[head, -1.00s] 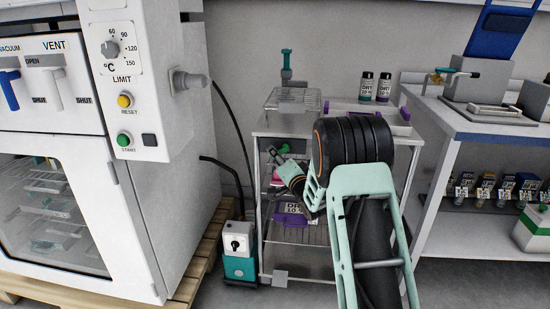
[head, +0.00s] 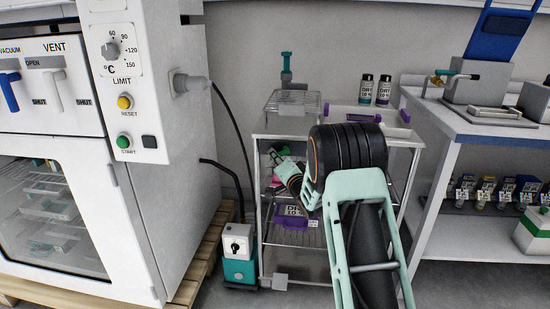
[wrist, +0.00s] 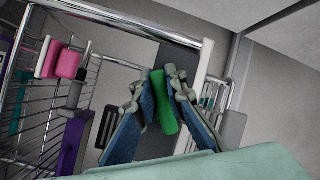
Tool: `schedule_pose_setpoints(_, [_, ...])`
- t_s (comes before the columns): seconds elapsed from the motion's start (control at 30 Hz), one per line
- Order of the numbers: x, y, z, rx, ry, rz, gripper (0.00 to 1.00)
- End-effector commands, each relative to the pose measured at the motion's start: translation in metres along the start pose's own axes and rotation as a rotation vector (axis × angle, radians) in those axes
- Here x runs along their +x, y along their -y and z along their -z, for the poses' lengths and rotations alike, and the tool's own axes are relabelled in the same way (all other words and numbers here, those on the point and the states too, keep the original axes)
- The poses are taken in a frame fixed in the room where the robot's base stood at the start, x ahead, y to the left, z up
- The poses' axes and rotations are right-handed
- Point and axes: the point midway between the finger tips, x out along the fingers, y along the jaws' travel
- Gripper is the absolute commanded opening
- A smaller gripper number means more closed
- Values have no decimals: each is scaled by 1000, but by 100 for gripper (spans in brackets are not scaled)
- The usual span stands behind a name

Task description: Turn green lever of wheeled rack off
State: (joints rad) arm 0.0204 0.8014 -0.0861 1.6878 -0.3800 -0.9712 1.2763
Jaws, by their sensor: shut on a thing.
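The wheeled rack (head: 262,225) is a metal frame with wire shelves, standing against the wall in the head view. The green lever (wrist: 166,101) sits between my fingers in the wrist view. A small green patch near my fingers also shows in the head view. My gripper (wrist: 163,78) is shut on the green lever, with a blue-padded finger on each side of it. In the head view my gripper (head: 277,158) reaches to the left part of the rack, above its lower shelf. My arm hides much of the rack's right side.
A white oven (head: 165,190) on a wooden pallet stands left, with a teal and white pump (head: 238,252) beside the rack. A bench (head: 425,215) stands right. In the wrist view, pink (wrist: 68,64) and purple (wrist: 73,146) items are close left of my fingers.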

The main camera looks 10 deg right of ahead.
Motion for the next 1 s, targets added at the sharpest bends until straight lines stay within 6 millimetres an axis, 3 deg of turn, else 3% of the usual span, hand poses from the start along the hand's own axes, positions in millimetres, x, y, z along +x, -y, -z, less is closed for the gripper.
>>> schedule_pose_setpoints(0.37, [-1,-3,1,-98,29,-44,0])
schedule_pose_setpoints(1.0, [-9,-22,5,-602,177,-269,0])
